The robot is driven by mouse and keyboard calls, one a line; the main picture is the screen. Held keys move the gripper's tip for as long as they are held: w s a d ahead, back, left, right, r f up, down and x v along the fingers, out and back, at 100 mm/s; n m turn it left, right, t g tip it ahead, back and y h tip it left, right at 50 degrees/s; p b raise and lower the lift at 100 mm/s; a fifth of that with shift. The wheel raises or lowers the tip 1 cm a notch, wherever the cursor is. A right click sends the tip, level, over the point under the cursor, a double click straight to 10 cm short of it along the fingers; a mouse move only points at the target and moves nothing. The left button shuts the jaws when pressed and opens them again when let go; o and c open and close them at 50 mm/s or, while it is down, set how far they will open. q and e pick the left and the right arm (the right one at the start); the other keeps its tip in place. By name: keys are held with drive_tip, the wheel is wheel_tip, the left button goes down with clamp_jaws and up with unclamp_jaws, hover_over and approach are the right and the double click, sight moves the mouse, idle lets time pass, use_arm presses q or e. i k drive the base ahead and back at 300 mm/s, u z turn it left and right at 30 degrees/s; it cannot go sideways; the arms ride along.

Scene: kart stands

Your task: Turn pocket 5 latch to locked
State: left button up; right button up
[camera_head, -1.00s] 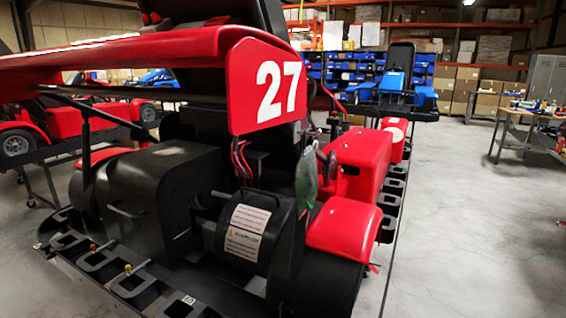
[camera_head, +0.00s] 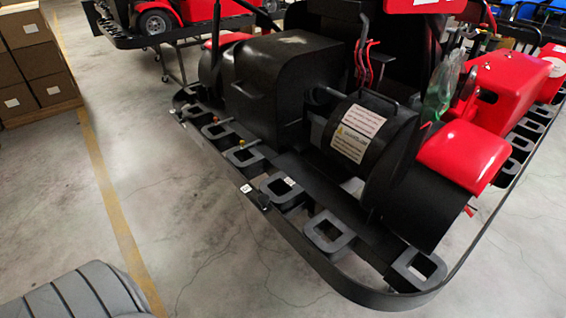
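A black bumper rail (camera_head: 300,248) with a row of square-holed pockets runs around the near end of a red and black kart (camera_head: 260,85). A pocket with a yellow knob (camera_head: 242,143) and one with a red knob (camera_head: 216,120) are on the left part of the rail. Small white labels show on the rail (camera_head: 246,188) and beside a pocket (camera_head: 290,182); their print is too small to read. A small dark part (camera_head: 263,201) sits on the rail's outer edge. I cannot tell which pocket is number 5 or how its latch is set. Neither gripper is in view.
Stacked cardboard boxes (camera_head: 32,60) stand at the upper left. A yellow floor line (camera_head: 108,195) runs past them. A second red kart (camera_head: 185,12) stands behind. A green bag-like thing (camera_head: 440,88) hangs on the kart's right side.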

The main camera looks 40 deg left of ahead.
sight(263, 200)
drive_tip(key=z, duration=0.5)
drive_tip(key=k, duration=1.25)
drive_tip(key=u, duration=0.2)
drive_tip(key=i, duration=0.75)
drive_tip(key=u, duration=1.05)
drive_tip(key=i, duration=0.25)
drive_tip(key=u, duration=0.25)
